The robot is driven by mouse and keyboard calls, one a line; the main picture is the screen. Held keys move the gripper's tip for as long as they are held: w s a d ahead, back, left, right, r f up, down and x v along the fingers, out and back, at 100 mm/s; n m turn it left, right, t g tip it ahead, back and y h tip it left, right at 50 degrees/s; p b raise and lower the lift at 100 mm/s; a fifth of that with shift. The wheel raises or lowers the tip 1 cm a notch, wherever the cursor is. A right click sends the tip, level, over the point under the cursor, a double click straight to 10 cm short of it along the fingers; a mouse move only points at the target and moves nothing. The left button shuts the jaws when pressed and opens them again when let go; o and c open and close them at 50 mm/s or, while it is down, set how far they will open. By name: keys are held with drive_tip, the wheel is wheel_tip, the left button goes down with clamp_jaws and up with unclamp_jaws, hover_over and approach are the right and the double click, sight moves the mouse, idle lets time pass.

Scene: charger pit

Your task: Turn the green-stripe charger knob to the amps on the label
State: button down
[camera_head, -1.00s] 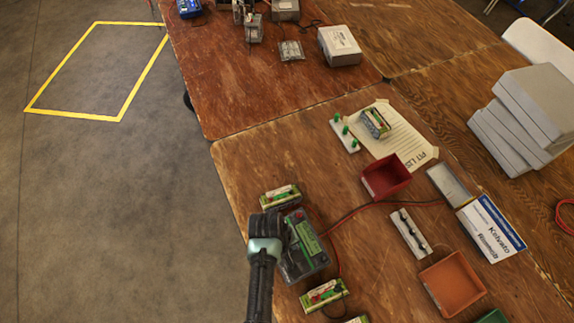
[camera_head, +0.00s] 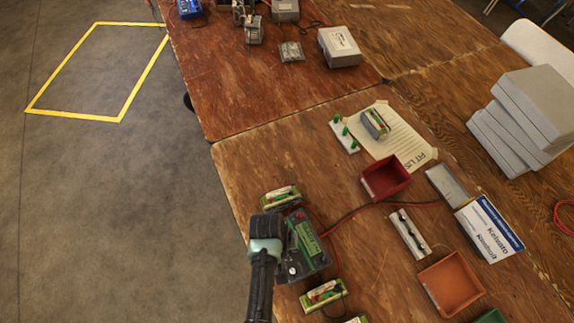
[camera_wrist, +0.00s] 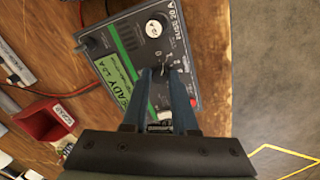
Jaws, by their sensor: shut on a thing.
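The green-stripe charger (camera_head: 318,257) is a dark box at the table's near left edge, with a green label stripe (camera_head: 303,233) along its top. In the wrist view the charger (camera_wrist: 185,45) fills the upper middle, with its stripe (camera_wrist: 112,65) on the left. The knob's pointer setting cannot be read.
Green-and-cream packs (camera_head: 281,197) and (camera_head: 323,295) lie beside the charger. A red bin (camera_head: 388,167), an orange bin (camera_head: 424,283) and a white strip (camera_head: 409,233) stand to the right. A cable (camera_head: 345,218) runs from the charger across the table.

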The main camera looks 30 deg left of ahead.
drive_tip(key=shift+m, duration=0.6)
drive_tip(key=c, duration=0.7)
unclamp_jaws()
drive_tip(key=shift+r, duration=0.15)
drive_tip(key=r, duration=0.4)
drive_tip(key=s+a+r, duration=0.1)
drive_tip(key=r, duration=0.7)
drive_tip(key=shift+s+a+r, duration=0.25)
drive_tip(key=shift+s, duration=0.15)
